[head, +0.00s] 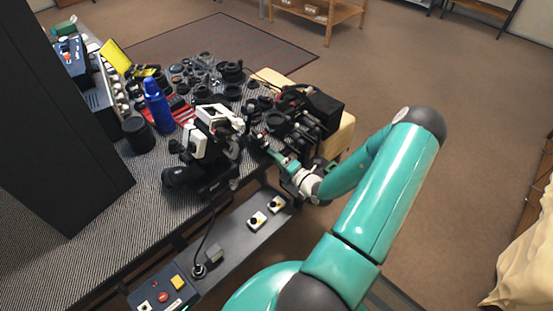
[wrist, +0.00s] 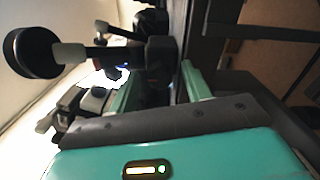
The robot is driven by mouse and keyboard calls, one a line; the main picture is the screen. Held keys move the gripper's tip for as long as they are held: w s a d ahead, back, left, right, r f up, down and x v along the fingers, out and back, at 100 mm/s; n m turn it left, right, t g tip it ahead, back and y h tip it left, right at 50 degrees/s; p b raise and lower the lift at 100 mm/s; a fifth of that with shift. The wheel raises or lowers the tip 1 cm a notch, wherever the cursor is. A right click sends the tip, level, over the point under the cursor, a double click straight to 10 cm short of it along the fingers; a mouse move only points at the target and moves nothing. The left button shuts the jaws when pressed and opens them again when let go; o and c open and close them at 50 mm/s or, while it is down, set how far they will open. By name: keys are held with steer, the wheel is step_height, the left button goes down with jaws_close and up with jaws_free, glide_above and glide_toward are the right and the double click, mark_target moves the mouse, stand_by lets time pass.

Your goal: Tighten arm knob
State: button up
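My gripper (head: 276,155) reaches the bench's right edge in the head view, among dark parts beside a black-and-white microscope-like device (head: 208,140). In the wrist view its two teal fingers (wrist: 157,88) stand apart. A dark block (wrist: 160,58) shows between and beyond them; I cannot tell whether they touch it. A round black knob-like part (wrist: 32,52) on a pale stem sits at the upper left, outside the fingers. Which part is the arm knob is not clear; in the head view the spot at my fingertips is partly hidden by clutter and my arm.
The bench (head: 115,225) holds many black lens parts (head: 232,72), a blue bottle (head: 157,105) and a black cylinder (head: 138,134). A control panel (head: 235,235) with buttons runs along the near edge. A tan padded block (head: 340,140) lies behind the gripper. The carpet at right is open.

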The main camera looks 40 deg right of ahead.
steer(key=shift+s, duration=0.1)
steer(key=s, duration=1.3)
steer(key=shift+s+d, duration=0.2)
steer(key=shift+s, duration=0.1)
steer(key=w+a+r+n+g+y, duration=0.3)
steer(key=a+r+n+g+y, duration=0.35)
steer(key=a+n, duration=0.5)
steer(key=w+a+r+n+g+y, duration=0.25)
steer(key=a+r+n+g, duration=0.55)
steer(key=n, duration=0.7)
steer(key=s+a+r+n+t+h, duration=0.1)
steer(key=s+a+r+n+h, duration=0.2)
steer(key=a+r+n, duration=0.3)
steer(key=s+a+r+n+t+h, duration=0.1)
steer(key=s+a+r+n+h, duration=0.3)
steer(key=r+n, duration=0.9)
steer(key=a+n+h, duration=0.2)
steer(key=n, duration=0.3)
steer(key=shift+s+r+h, duration=0.15)
steer(key=shift+r+h, duration=0.15)
steer(key=shift+r, duration=0.1)
